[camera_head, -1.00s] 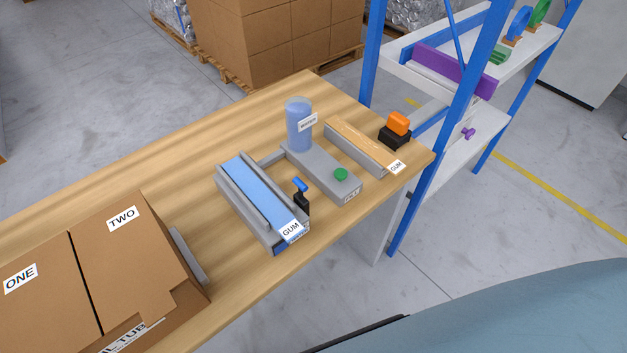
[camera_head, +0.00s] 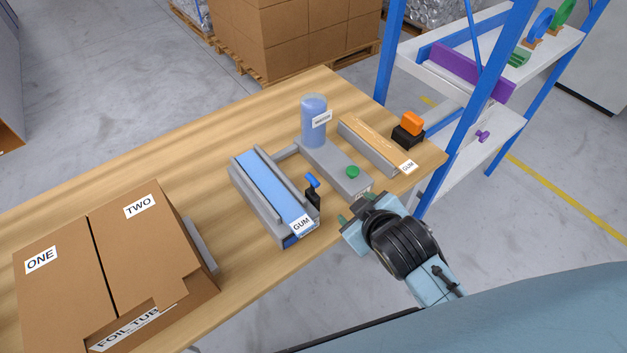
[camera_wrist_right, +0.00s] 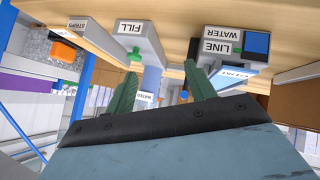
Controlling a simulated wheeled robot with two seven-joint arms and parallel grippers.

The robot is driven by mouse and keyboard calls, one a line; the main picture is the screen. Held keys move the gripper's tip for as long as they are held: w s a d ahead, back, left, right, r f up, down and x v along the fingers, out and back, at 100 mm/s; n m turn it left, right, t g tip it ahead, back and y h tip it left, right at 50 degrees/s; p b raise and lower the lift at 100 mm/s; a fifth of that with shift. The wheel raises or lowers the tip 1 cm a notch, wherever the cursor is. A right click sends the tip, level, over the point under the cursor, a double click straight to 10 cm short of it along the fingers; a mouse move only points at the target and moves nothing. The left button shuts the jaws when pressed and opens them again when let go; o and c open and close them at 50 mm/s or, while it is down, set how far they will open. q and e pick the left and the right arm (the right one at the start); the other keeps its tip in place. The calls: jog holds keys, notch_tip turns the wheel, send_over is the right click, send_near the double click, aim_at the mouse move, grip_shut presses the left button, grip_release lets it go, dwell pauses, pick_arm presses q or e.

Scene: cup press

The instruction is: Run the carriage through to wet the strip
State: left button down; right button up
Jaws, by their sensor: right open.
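A grey channel unit (camera_head: 247,189) lies on the table with a long light-blue strip (camera_head: 263,184) along its top. A small black piece with a blue handle (camera_head: 312,181) stands at its near right side; I cannot tell whether this is the carriage. A blue bottle (camera_head: 313,128) stands on a grey base (camera_head: 345,176) with a green button (camera_head: 352,172). My right gripper (camera_head: 356,207) is open and empty off the table's front edge, close to that base's near end. In the wrist view its green fingers (camera_wrist_right: 161,92) are apart. My left gripper is out of view.
Right of the bottle base is a grey tray (camera_head: 386,163) of wood-coloured strips, then an orange-topped black block (camera_head: 408,131). A cardboard box (camera_head: 150,250) fills the table's left part. A blue-framed shelf (camera_head: 465,115) stands right. The table behind the channel is clear.

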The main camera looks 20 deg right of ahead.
jog(key=w+a+r+n+t+y, duration=0.3)
jog(key=w+a+r+n+t, duration=0.15)
jog(key=r, duration=0.45)
jog(key=w+a+r+n+t+y, duration=0.35)
jog(key=w+a+r+n, duration=0.2)
jog(key=r, duration=0.35)
jog(key=s+a+r+n+g+y, duration=0.35)
jog(key=a+n+g+y, duration=0.35)
jog(key=n, duration=0.6)
jog(key=s+a+r+n+g+y, duration=0.2)
jog(key=a+r+n+g+y, duration=0.45)
jog(key=n, duration=0.65)
jog(key=n+g+h, duration=0.4)
jog(key=n+h, duration=1.3)
jog(key=h, duration=0.3)
send_near(313, 177)
jog(key=f, duration=1.2)
jog(key=shift+w+d+p, duration=0.1)
jog(key=shift+d+p, duration=0.1)
jog(key=shift+p, duration=0.2)
